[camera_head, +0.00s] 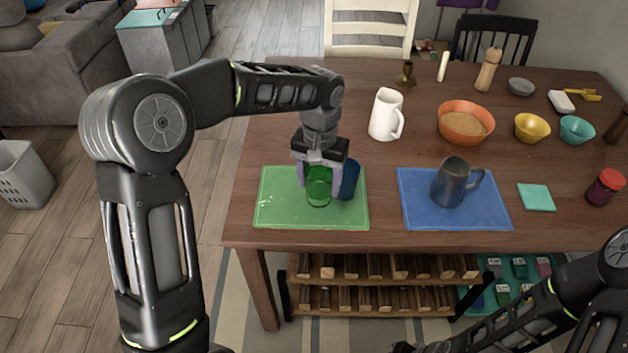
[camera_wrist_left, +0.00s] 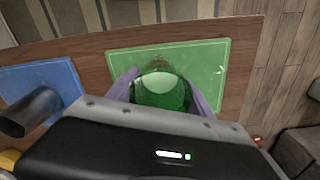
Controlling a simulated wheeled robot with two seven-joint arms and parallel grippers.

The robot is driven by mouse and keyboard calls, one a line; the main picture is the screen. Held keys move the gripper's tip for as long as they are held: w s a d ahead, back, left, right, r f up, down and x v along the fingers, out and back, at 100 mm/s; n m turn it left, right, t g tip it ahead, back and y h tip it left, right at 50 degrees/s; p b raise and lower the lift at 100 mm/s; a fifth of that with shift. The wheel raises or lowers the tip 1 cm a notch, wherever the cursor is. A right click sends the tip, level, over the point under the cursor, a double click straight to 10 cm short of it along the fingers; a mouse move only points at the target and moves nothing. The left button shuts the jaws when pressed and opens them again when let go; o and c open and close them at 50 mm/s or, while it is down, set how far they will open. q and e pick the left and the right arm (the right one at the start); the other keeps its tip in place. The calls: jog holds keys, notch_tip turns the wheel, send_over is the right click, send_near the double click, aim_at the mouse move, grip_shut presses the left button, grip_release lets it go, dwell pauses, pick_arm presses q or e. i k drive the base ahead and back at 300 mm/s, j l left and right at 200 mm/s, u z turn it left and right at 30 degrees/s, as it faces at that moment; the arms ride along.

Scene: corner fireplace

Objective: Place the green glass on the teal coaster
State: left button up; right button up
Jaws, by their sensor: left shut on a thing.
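The green glass (camera_head: 319,187) is at the green placemat on the left of the table. My left gripper (camera_head: 321,178) is shut on it from above, a finger on each side. The glass (camera_wrist_left: 160,88) also shows between the purple fingers in the left wrist view. I cannot tell whether its base touches the mat. The teal coaster (camera_head: 536,197), a flat square, lies bare at the right of the table, beyond the blue placemat. My right arm shows at the lower right, but its fingertips are not clearly seen.
A dark blue cup (camera_head: 349,180) stands right beside the held glass. A grey mug (camera_head: 451,184) on the blue placemat (camera_head: 414,211) stands between the glass and the coaster. A white pitcher (camera_head: 385,114) and orange bowl (camera_head: 466,118) stand behind; a red-lidded jar (camera_head: 605,188) is right of the coaster.

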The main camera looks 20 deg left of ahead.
aim_at(536, 196)
jog(key=z, duration=1.8)
jog(key=i+j, duration=0.15)
jog(key=i, duration=0.3)
jog(key=i+j, duration=0.15)
jog(key=i, duration=0.3)
